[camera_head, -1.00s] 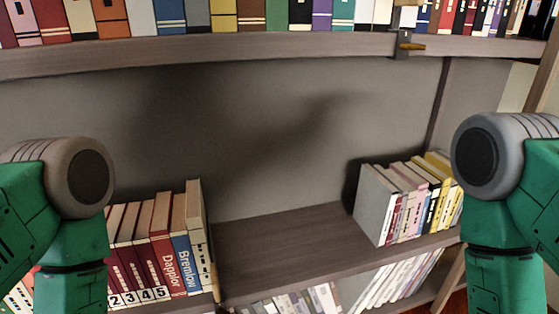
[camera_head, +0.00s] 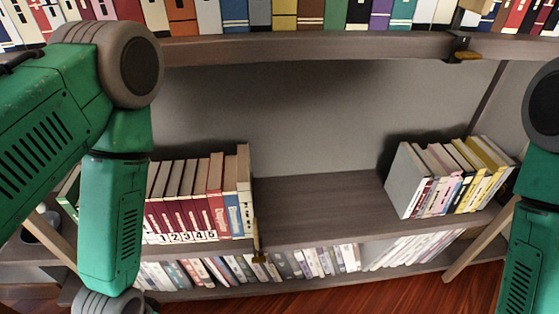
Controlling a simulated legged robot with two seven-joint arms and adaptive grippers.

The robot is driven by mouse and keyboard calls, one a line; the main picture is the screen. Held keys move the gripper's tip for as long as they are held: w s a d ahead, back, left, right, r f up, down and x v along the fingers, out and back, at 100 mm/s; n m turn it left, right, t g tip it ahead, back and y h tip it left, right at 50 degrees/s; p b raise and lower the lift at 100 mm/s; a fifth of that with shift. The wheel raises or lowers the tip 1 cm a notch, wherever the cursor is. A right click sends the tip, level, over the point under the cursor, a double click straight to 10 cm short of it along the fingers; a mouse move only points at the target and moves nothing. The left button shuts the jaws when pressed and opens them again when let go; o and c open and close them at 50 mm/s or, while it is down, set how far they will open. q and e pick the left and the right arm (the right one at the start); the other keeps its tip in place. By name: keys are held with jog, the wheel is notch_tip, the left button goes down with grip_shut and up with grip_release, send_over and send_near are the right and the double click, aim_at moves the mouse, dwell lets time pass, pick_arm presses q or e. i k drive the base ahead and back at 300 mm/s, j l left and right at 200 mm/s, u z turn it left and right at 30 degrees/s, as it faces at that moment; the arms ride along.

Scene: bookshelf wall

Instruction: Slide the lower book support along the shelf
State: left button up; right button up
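The lower book support (camera_head: 256,237) is a thin dark bracket with a brass-coloured tab at its lower end. It stands at the front edge of the middle shelf (camera_head: 320,212), against the right end of a row of books (camera_head: 185,195). A similar upper support (camera_head: 457,46) with a brass tab sits at the edge of the top shelf. My green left arm crosses the left side and my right arm is at the right edge. Neither gripper shows; both are outside the picture.
Right of the lower support the shelf is bare up to a group of leaning books (camera_head: 450,178). A lower shelf holds a long row of books (camera_head: 300,262). The top shelf (camera_head: 300,48) is full of books. Wooden floor (camera_head: 400,295) shows below.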

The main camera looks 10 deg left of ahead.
aim_at(257, 243)
jog(key=k+l+u, duration=0.1)
jog(key=l+u, duration=0.25)
jog(key=k+l+u, duration=0.1)
jog(key=u, duration=0.25)
jog(key=k+l+u, duration=0.2)
jog(key=u, duration=0.15)
jog(key=l, duration=0.1)
